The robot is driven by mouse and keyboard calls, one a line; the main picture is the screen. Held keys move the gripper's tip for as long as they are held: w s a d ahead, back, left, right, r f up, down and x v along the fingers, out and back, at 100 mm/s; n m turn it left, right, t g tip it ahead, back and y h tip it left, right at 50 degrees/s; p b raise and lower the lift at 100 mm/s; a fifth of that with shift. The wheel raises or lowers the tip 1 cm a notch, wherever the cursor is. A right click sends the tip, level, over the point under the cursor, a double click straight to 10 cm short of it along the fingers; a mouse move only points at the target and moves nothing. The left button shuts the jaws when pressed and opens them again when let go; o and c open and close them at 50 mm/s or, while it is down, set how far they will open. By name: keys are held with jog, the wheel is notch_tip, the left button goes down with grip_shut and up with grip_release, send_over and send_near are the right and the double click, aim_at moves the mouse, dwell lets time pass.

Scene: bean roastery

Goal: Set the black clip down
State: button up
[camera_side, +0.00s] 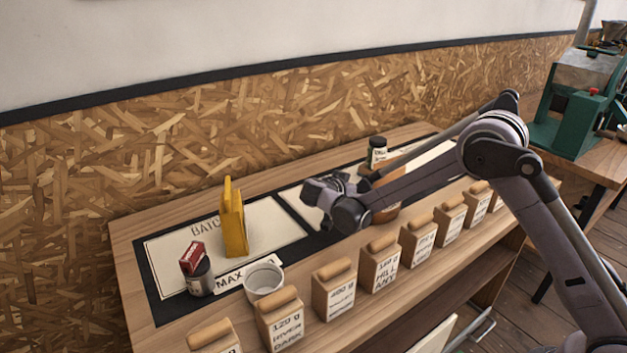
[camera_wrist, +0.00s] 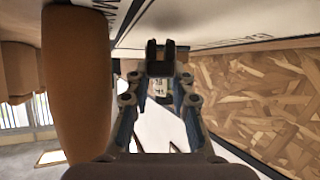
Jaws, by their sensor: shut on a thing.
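The black clip (camera_wrist: 160,55) shows in the wrist view between the tips of my gripper (camera_wrist: 159,78), which is shut on it. In the side view my gripper (camera_side: 318,191) is over the work table, near the dark border between two pale panels. The clip cannot be told apart from the dark fingers there. Whether the clip touches anything below cannot be told.
Several labelled bags (camera_side: 334,293) line the front edge. A black-lidded jar (camera_side: 377,152) stands behind my arm. The left panel (camera_side: 275,226) has bare room.

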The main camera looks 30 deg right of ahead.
jog(key=shift+f, duration=1.1)
jog(key=o, duration=0.6)
